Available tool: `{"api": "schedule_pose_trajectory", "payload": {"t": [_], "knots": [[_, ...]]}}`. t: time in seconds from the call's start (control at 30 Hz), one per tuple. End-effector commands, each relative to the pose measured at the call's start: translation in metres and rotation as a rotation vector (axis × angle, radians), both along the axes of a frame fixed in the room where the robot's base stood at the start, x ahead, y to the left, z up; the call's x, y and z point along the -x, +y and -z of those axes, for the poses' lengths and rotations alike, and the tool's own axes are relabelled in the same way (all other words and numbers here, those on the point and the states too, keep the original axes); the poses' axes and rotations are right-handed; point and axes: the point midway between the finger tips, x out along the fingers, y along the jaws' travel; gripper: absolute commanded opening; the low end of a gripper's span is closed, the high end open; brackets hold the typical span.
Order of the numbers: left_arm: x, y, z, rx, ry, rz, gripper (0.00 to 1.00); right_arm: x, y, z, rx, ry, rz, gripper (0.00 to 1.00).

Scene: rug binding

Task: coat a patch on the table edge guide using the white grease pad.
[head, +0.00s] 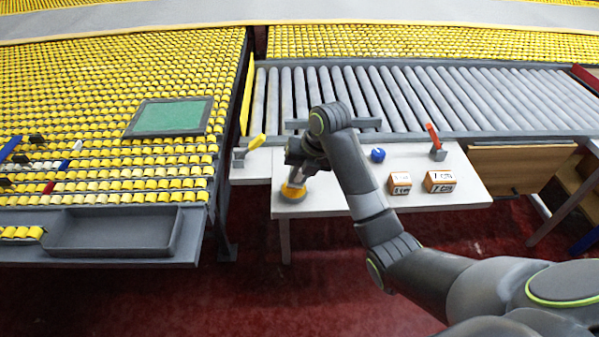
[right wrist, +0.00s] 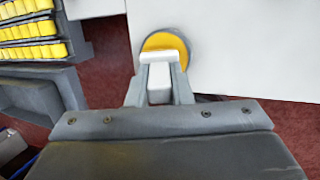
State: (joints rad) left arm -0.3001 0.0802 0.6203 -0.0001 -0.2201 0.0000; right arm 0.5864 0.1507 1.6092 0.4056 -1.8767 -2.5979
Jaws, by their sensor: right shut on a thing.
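My right gripper (head: 294,172) is over the left front part of the white table (head: 330,197). It is shut on a small white block, which I take to be the white grease pad; the block shows between the fingers in the right wrist view (right wrist: 160,78). A round yellow-topped thing (head: 293,191) with a grey rim lies right below the gripper and also shows in the right wrist view (right wrist: 166,42). I cannot tell whether the block touches it. A grey bar (head: 366,123) along the table's back edge may be the edge guide; my arm hides part of it. My left gripper is out of view.
On the table are a blue ball (head: 377,155), two labelled tan boxes (head: 400,184) (head: 439,182) and a red-handled grey block (head: 438,154). A yellow-handled block (head: 240,155) stands at left. Behind runs a roller conveyor (head: 420,95); a grey tray (head: 113,231) is at left.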

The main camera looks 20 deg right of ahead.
Motion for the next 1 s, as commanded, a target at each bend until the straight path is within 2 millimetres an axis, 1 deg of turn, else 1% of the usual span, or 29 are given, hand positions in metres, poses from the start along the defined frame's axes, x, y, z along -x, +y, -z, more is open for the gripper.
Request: {"api": "schedule_pose_trajectory", "payload": {"t": [0.03,0.63,0.73,1.0], "knots": [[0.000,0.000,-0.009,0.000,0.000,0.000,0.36,0.000,0.000,-0.010,0.000,-0.002,-0.001,0.00],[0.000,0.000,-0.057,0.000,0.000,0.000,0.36,-0.001,0.000,-0.059,0.000,-0.004,0.000,0.00],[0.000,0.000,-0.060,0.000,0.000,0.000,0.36,-0.001,0.000,-0.062,0.000,-0.004,0.000,0.00],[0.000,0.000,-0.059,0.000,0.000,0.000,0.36,-0.001,0.000,-0.060,0.000,-0.004,0.000,0.00]]}}
